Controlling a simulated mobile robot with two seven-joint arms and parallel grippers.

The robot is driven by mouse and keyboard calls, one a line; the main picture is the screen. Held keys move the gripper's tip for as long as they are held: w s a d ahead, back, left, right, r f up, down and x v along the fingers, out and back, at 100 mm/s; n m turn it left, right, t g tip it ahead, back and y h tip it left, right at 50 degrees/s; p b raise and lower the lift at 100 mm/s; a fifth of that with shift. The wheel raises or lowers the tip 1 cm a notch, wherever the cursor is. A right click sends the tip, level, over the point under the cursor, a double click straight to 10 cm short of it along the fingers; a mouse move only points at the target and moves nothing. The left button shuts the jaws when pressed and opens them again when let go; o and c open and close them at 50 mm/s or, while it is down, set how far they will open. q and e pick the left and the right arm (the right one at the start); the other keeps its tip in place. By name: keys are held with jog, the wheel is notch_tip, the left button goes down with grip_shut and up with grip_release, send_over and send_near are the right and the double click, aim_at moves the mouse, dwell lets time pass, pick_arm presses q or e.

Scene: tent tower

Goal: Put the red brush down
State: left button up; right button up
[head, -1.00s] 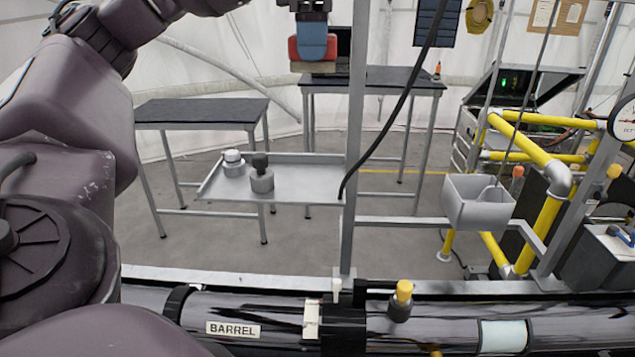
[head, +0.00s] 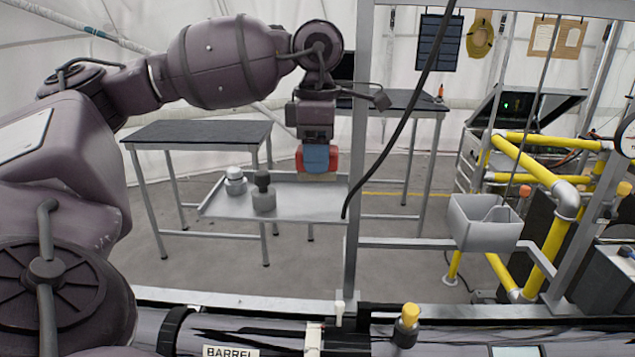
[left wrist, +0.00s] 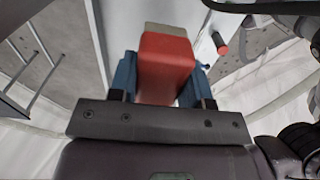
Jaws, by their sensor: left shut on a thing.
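The red brush (left wrist: 166,62) is held between the two blue fingers of my left gripper (left wrist: 160,85) in the left wrist view. Its pale bristle end points away from the gripper. In the head view my left gripper (head: 318,158) points down over the right part of the grey metal tray (head: 295,205), with the red brush (head: 303,160) in it. The bristles are at the bottom, close to the tray; I cannot tell whether they touch it. My right gripper is not in view.
A metal post (head: 357,190) and a black cable (head: 396,125) are just right of the gripper. A grey bin (head: 485,222) hangs further right.

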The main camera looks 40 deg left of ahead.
aim_at(317, 203)
pick_arm(q)
jog(key=shift+f, duration=2.6)
jog(key=o, duration=0.8)
jog(key=shift+o, duration=0.2)
jog(key=shift+f, duration=0.1)
notch_tip(317, 203, up, 11)
jog(key=shift+s+f, duration=0.1)
jog(key=shift+f, duration=0.05)
